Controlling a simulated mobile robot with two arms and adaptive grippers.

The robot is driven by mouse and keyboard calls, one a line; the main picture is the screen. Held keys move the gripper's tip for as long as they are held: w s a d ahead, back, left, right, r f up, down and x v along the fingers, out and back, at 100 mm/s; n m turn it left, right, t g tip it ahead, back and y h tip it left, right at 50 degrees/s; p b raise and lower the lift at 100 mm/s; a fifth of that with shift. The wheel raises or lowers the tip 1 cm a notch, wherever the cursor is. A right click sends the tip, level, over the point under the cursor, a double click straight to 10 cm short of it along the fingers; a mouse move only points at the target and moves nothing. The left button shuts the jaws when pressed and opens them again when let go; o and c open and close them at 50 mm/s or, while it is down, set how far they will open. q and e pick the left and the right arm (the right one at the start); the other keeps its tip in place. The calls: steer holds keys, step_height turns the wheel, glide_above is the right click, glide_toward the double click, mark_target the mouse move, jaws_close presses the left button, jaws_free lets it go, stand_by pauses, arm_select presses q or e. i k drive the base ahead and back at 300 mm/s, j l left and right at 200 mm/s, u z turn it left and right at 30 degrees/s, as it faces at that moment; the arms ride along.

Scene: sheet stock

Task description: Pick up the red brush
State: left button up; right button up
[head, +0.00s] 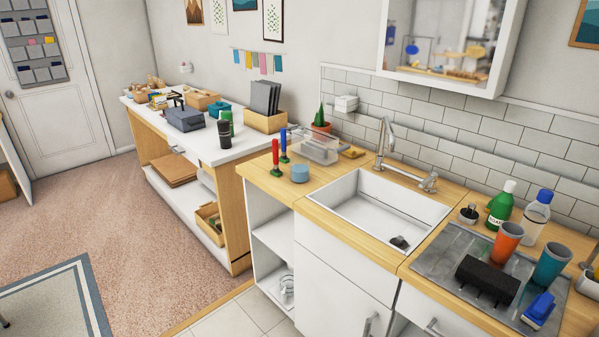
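A red-handled upright tool (276,153), which looks like the red brush, stands on the left end of the wooden counter (268,180). Its lower end looks dark green. A similar blue-handled tool (284,142) stands just behind it and to its right. A round light-blue pot or sponge (300,173) sits close by at the front right. Neither of my grippers is in view.
A clear container (318,148) and a potted cactus (321,122) stand behind the tools. A white desk (230,151) adjoins at left. Carpet floor (150,260) is open.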

mark_target(276, 171)
steer(key=i+l+u, duration=0.15)
steer(key=i+u, duration=0.2)
steer(key=i, duration=0.15)
steer(key=i+l+u, duration=0.35)
steer(key=i, duration=0.15)
